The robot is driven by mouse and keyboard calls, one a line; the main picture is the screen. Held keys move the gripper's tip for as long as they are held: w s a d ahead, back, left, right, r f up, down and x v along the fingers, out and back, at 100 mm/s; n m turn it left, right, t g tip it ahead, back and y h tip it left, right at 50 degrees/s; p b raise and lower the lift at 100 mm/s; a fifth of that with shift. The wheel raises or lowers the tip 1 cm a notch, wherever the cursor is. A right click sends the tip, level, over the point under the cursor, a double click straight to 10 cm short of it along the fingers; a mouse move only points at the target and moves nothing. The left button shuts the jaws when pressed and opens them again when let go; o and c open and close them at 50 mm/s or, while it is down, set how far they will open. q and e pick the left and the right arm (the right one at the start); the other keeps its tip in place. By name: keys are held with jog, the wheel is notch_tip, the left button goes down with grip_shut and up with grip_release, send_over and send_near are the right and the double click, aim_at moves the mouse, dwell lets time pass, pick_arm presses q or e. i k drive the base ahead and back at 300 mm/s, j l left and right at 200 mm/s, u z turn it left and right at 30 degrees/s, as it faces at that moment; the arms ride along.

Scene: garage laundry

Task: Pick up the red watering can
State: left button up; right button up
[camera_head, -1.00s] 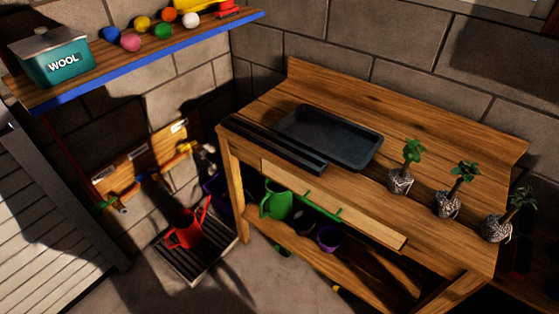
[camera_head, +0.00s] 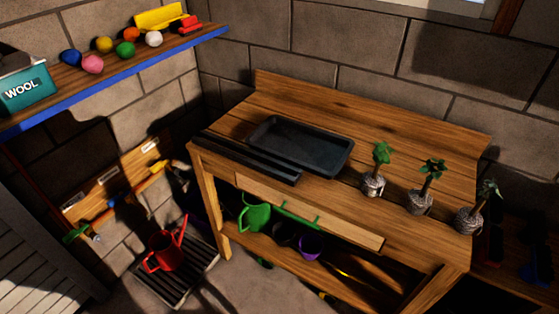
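The red watering can (camera_head: 166,254) stands upright on a dark slatted floor grate (camera_head: 196,271) at the lower left, left of the wooden workbench. Its spout points up and to the right, and its handle is on the left side. Nothing covers it from this view. Neither of my grippers shows in the head view.
The wooden workbench (camera_head: 262,98) holds a dark tray (camera_head: 345,160) and three potted plants, including one at its middle right (camera_head: 373,186). A green watering can (camera_head: 256,216) and a purple pot (camera_head: 311,246) sit beneath it. A blue-edged shelf (camera_head: 120,81) overhangs the left. Floor before the grate is open.

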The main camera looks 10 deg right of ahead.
aim_at(168, 253)
jog(key=i+j, duration=0.2)
jog(key=i, duration=0.25)
jog(key=i+j, duration=0.2)
jog(key=i, duration=0.2)
